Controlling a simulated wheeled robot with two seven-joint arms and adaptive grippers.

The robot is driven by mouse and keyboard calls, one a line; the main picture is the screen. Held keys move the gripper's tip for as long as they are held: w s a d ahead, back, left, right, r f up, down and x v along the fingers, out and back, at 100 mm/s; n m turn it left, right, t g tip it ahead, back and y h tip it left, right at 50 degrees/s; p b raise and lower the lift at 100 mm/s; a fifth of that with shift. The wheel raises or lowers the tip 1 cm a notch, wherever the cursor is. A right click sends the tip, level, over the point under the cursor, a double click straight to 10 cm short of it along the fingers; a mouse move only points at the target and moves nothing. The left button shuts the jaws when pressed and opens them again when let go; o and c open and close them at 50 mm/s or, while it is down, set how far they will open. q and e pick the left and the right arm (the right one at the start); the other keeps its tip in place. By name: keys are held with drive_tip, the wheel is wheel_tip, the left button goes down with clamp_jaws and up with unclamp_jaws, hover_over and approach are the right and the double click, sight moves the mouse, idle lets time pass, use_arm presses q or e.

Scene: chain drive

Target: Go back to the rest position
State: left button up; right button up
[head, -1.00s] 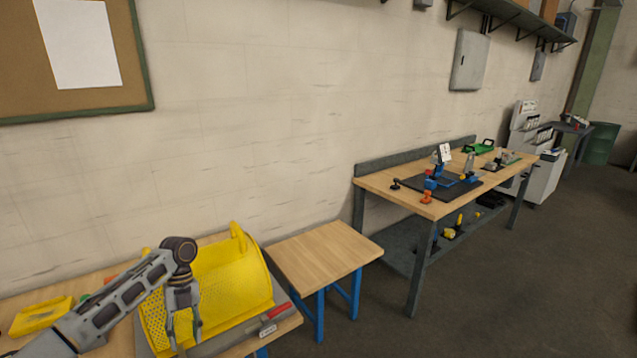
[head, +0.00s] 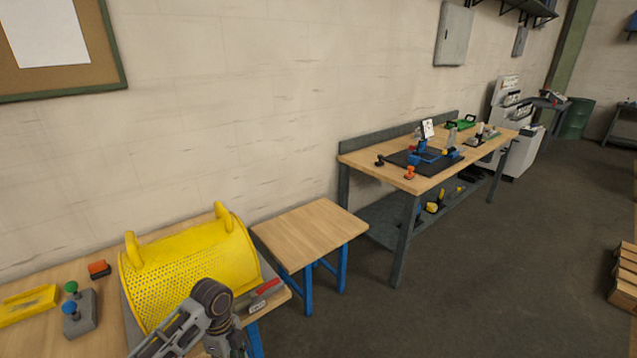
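One of my arms comes in from the bottom left, so I take it as my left arm. Its gripper (head: 226,345) is at the bottom edge, in front of the yellow perforated guard (head: 190,262), and its fingertips are cut off or too unclear to read. The guard lies on the near workbench (head: 30,335) with its two handles up. I cannot tell whether the gripper touches it. My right gripper is not in view.
A red-handled tool (head: 266,288) lies right of the guard. A grey block with green and blue knobs (head: 82,318) and a yellow tray (head: 28,305) are at left. A small wooden table (head: 310,232) adjoins the bench. A longer workbench (head: 440,183) stands beyond; open floor lies right.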

use_arm(q)
drive_tip(key=s+d+n+t, duration=0.4)
drive_tip(key=s+d+n, duration=0.25)
drive_tip(key=n, duration=0.45)
drive_tip(key=s+a+r+n+t, duration=0.2)
drive_tip(key=s+a+r+n, duration=0.3)
drive_tip(key=n, duration=0.3)
wheel_tip(320, 180, down, 33)
drive_tip(key=s+a+g, duration=0.1)
drive_tip(key=s+g, duration=0.1)
drive_tip(key=s, duration=0.1)
drive_tip(key=s+a+f, duration=0.2)
drive_tip(key=s+f, duration=0.8)
drive_tip(key=s, duration=0.1)
drive_tip(key=s+a+f+g+y, duration=0.1)
drive_tip(key=s+a+f, duration=0.1)
drive_tip(key=s+f, duration=0.8)
drive_tip(key=shift+s+a+f, duration=0.2)
drive_tip(key=shift+s+f, duration=0.1)
drive_tip(key=shift+s, duration=0.35)
idle(0.4)
